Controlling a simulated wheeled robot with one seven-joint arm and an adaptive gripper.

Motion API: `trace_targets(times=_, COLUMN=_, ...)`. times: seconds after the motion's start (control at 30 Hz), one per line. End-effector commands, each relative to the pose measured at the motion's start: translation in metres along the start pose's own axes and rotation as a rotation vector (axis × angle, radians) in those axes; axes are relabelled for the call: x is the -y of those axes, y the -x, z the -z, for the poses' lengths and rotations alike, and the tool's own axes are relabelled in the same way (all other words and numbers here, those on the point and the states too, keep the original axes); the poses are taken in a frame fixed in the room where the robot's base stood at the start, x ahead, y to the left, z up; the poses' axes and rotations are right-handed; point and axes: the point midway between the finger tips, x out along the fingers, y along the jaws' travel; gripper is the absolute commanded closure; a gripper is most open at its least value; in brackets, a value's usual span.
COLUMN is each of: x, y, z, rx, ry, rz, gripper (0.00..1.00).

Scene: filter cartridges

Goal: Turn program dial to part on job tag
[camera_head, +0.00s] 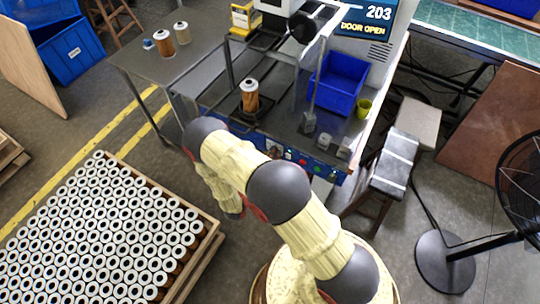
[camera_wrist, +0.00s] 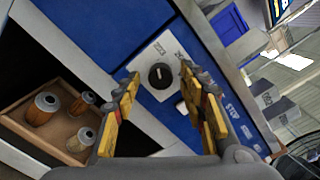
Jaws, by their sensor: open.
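The program dial (camera_wrist: 161,76) is a round black knob with a pale pointer mark. It sits on a white label plate (camera_wrist: 172,48) on the machine's blue front panel. Numbers are printed around it, small and tilted; one looks like 223. My gripper (camera_wrist: 160,72) is open, with its yellow-padded fingers on either side of the dial in the wrist view. I cannot tell whether they touch it. The machine's screen (camera_head: 366,20) reads 203 and DOOR OPEN. I cannot make out a job tag.
A drawer or box (camera_wrist: 45,146) with several cartridges lies left of the panel. A STOP label (camera_wrist: 232,110) is to the right. A cartridge (camera_head: 250,97) stands in the machine, near a blue bin (camera_head: 340,82). A large cartridge crate (camera_head: 208,236) and a fan (camera_head: 446,262) flank my arm.

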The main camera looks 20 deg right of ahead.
Motion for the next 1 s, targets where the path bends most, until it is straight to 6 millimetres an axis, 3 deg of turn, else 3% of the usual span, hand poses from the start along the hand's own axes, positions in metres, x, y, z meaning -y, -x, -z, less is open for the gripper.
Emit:
trace_targets(times=0.27, x=0.000, y=0.006, z=0.000, rx=0.000, ry=0.000, rz=0.000, gripper=0.58)
trace_targets(times=0.8, x=-0.001, y=0.097, z=-0.001, rx=0.003, ry=0.001, rz=-0.003, gripper=0.58)
trace_targets(times=1.0, x=-0.001, y=0.116, z=0.000, rx=0.001, ry=0.001, rz=0.000, gripper=0.58)
